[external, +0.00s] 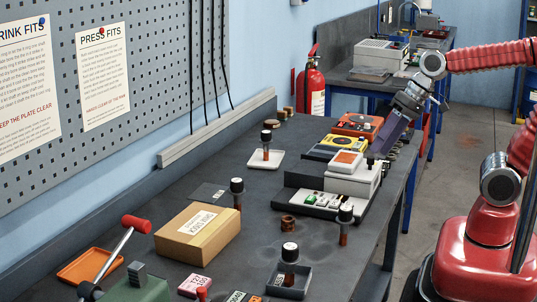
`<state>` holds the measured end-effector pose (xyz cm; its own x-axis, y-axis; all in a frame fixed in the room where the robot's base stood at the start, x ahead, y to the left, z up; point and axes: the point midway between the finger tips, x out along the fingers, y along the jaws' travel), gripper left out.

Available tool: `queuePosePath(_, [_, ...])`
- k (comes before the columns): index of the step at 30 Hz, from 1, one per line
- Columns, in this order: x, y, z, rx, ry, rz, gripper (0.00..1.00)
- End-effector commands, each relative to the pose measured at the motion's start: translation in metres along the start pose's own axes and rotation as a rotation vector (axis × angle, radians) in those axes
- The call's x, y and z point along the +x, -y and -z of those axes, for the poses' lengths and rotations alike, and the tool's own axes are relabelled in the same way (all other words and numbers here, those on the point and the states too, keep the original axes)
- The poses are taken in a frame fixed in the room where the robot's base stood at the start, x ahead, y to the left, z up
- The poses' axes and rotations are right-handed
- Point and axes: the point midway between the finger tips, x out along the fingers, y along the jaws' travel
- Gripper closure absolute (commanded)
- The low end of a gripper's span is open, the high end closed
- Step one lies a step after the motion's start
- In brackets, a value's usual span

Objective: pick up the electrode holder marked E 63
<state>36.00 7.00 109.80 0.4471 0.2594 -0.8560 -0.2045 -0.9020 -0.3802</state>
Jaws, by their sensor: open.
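Several electrode holders with dark caps, white tops and brown lower parts stand upright on the bench. One stands on a white tray (279,164) at the back: the back holder (266,150). Another holder (237,198) stands beside the cardboard box. A third holder (344,232) stands near the right edge of the bench, and a front holder (290,252) is at a grey tray (300,284). I cannot read which is marked E 63. My gripper (378,152) points down over the instruments at the bench's right side, open, apart from these holders; its fingertips are hard to make out.
A cardboard box (198,232) lies mid-bench. A white-topped device (353,178), a panel with switches (318,200) and a yellow meter (340,146) crowd the area below my gripper. A red-handled lever press (136,224) and orange tray (88,266) are front left.

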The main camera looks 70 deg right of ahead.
Motion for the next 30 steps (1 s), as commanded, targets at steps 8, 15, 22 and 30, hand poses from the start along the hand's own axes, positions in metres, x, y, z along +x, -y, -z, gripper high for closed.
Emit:
queuePosePath(8, [0.031,0.064,0.038,0.336,0.076,0.179,0.51])
queuePosePath(15, [0.06,0.112,0.077,0.644,0.148,0.308,0.51])
queuePosePath(22, [0.093,0.149,0.119,0.952,0.223,0.412,0.51])
queuePosePath(30, [0.14,0.179,0.168,1.326,0.314,0.508,0.51])
